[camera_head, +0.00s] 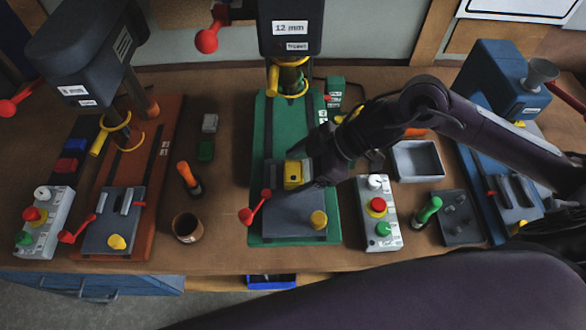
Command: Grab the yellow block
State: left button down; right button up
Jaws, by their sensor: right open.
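The yellow block (293,175) sits in the grey vise (285,222) on the green drill press base (258,150), below the 12 mm drill head. My right gripper (300,172) reaches in from the right, with its dark fingers at the block. The jaws are open, one finger near the block's upper edge and the other near its lower right. I cannot tell whether either finger touches it. My left gripper is not in view.
The drill head (290,28) hangs just above. A control box (379,212) and a grey tray (418,160) are to the right. A red-knobbed vise handle (247,215) sticks out left.

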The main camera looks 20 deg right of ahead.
jog(key=c, duration=1.1)
jog(key=shift+c, duration=0.2)
